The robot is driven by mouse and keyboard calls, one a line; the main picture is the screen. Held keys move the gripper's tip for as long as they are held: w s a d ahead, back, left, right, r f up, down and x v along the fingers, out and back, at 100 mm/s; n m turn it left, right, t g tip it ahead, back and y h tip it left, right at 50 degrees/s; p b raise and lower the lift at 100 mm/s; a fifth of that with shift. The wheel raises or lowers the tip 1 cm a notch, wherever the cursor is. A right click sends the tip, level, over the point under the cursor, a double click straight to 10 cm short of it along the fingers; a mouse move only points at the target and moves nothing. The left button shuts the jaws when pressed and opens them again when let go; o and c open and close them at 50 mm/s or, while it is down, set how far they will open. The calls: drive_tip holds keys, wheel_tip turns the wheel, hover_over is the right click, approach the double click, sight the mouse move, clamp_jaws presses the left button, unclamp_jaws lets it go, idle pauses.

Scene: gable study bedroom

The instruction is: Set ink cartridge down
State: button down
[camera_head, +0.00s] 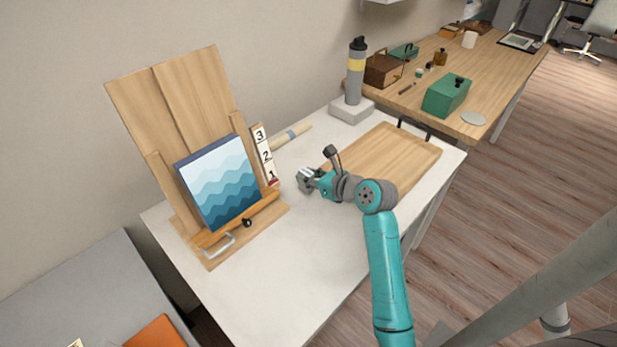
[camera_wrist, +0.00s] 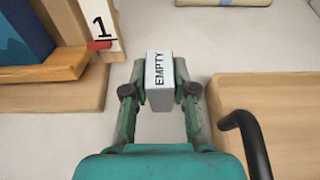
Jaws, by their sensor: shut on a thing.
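The ink cartridge (camera_wrist: 160,82) is a small light grey block with a label reading EMPTY, seen in the wrist view. My gripper (camera_wrist: 158,95) is shut on it, one finger on each side. In the head view my gripper (camera_head: 308,180) is over the white table (camera_head: 290,260), between the easel stand and the wooden tray. The cartridge is small there and hard to make out. Whether it touches the table top cannot be told.
A wooden easel (camera_head: 185,105) with a blue wave picture (camera_head: 218,185) stands left. A numbered strip (camera_head: 264,155) is beside it. A wooden tray (camera_head: 400,150) with a black handle lies right. A grey bottle (camera_head: 355,75) stands on a block behind. The front table area is clear.

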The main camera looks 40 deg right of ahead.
drive_tip(key=shift+f, duration=0.4)
drive_tip(key=c, duration=0.9)
unclamp_jaws()
drive_tip(key=shift+c, duration=0.2)
drive_tip(key=shift+r, duration=0.1)
